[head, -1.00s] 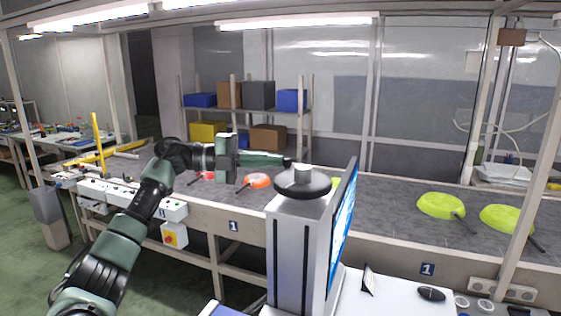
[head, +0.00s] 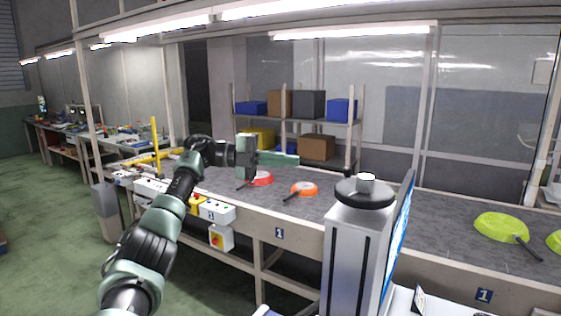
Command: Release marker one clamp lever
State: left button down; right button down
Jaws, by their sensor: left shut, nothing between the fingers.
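A yellow upright lever (head: 155,135) stands at the left end of the conveyor, by a yellow horizontal bar (head: 152,158). I cannot tell whether this is the clamp lever of marker one. A plate with a "1" (head: 279,233) is on the conveyor's front rail. My left gripper (head: 297,160) is shut and empty. It points right, above the belt near the orange-red pans, well right of the yellow lever. My right gripper is not in view.
A red pan (head: 261,178) and an orange pan (head: 304,189) lie on the grey belt (head: 410,222). Green pans (head: 501,227) lie to the right. Control boxes (head: 215,210) line the front edge. My column and screen stand in front. The floor at left is clear.

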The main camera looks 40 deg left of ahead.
pick_arm(q)
jog(key=shift+s+a+r, duration=0.1)
jog(key=shift+s+a, duration=0.1)
jog(key=shift+a, duration=0.35)
jog(key=shift+s+a+r, duration=0.1)
jog(key=shift+s+a, duration=0.1)
jog(key=shift+a, duration=0.3)
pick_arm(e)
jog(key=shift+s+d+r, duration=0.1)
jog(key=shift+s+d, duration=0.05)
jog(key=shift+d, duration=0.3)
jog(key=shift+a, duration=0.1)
